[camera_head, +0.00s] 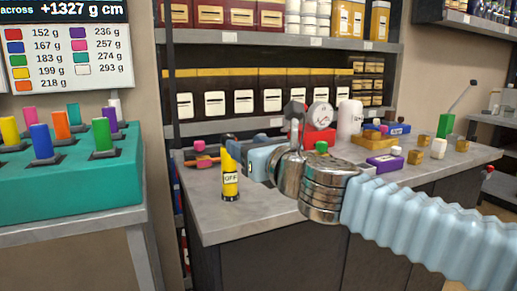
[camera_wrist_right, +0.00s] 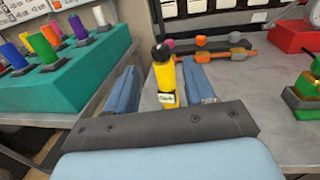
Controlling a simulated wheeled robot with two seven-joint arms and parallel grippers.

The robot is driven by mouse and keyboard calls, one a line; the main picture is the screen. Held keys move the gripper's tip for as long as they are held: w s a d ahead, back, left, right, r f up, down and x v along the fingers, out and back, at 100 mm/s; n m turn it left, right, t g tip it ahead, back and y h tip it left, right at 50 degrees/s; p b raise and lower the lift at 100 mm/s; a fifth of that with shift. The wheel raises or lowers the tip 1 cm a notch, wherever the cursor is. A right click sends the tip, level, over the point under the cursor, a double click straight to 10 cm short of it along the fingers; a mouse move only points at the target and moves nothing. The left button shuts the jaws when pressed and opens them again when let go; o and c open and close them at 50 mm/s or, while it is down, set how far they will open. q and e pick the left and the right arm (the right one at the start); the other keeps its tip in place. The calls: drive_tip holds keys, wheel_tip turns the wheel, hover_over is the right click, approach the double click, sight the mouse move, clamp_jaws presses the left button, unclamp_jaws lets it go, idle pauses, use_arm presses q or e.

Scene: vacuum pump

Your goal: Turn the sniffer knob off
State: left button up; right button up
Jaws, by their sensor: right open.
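The sniffer appears to be the slim yellow upright device (camera_head: 231,180) with a black base and a pale label, near the left end of the grey worktop. Its dark top knob (camera_wrist_right: 161,52) shows in the right wrist view, where the label is too blurred to read. In the head view the label seems to read "OFF". My right gripper (camera_wrist_right: 159,68) is open, with one blue finger on each side of the yellow device and visible gaps beside it. In the head view my right gripper (camera_head: 247,160) is just right of the device and partly covers it. My left gripper is out of view.
A teal block (camera_head: 70,190) with coloured pegs stands on a separate table at left. Orange and pink parts (camera_wrist_right: 205,52) lie behind the device. A red scale (camera_head: 320,137), a purple block (camera_head: 385,164) and small blocks stand farther right. Shelves of boxes rise behind.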

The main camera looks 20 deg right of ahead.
drive_tip(key=s, duration=0.4)
drive_tip(key=shift+d+p, duration=0.35)
